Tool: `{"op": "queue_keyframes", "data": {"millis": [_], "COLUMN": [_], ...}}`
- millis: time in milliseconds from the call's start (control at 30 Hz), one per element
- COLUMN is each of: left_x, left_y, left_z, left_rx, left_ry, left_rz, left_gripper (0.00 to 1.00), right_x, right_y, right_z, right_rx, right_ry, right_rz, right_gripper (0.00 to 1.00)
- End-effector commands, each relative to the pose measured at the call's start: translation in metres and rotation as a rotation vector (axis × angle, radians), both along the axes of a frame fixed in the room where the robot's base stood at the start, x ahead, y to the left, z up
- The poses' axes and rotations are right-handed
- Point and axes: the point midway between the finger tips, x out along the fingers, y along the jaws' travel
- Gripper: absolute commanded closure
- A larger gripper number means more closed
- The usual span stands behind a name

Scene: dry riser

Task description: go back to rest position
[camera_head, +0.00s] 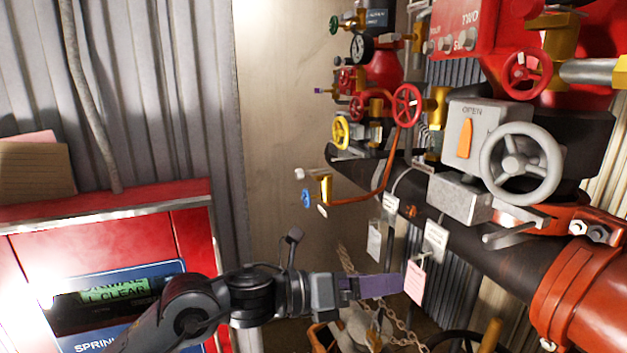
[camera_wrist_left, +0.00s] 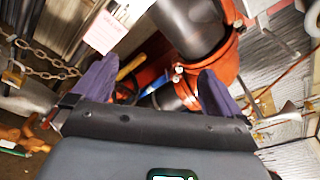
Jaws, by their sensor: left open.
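My left gripper (camera_head: 380,286) reaches in from the lower left in the head view, its purple fingers pointing right toward a hanging pink tag (camera_head: 415,283). In the left wrist view the two purple fingers of the left gripper (camera_wrist_left: 150,88) stand wide apart with nothing held between them. The pink tag also shows in the left wrist view (camera_wrist_left: 103,32), beyond the fingers and near the left one; I cannot tell whether it touches. My right gripper is in neither view.
A black pipe (camera_head: 490,245) with orange couplings (camera_head: 585,285) runs along the right. A grey handwheel (camera_head: 522,163) and red valve wheels (camera_head: 407,105) sit above it. A chain (camera_head: 398,328) hangs below the gripper. A red panel (camera_head: 100,250) stands at left. Bare wall (camera_head: 285,180) lies between.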

Motion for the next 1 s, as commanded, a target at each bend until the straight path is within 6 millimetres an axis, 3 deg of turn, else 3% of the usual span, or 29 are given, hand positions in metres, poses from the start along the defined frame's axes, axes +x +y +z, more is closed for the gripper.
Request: {"op": "queue_keyframes", "data": {"millis": [33, 200, 400, 567, 767, 1000], "left_x": [-0.009, -0.039, -0.076, -0.101, -0.131, -0.178], "left_y": [-0.006, -0.02, -0.023, -0.012, 0.023, 0.102], "left_z": [-0.035, -0.115, -0.189, -0.239, -0.301, -0.377], "left_rx": [-0.026, -0.13, -0.262, -0.368, -0.495, -0.649], "left_ry": [0.07, 0.257, 0.487, 0.701, 1.003, 1.399], "left_rz": [-0.019, -0.034, 0.04, 0.166, 0.41, 0.836], "left_gripper": [0.0, 0.0, 0.0, 0.0, 0.0, 0.0], "right_x": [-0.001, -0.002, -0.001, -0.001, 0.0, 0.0], "right_y": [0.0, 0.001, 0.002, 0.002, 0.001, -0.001], "right_z": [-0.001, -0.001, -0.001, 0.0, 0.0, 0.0], "right_rx": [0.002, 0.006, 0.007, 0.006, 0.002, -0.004], "right_ry": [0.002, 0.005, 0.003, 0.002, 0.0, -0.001], "right_rz": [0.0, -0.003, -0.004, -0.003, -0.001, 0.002], "right_gripper": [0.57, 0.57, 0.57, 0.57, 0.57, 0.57]}}
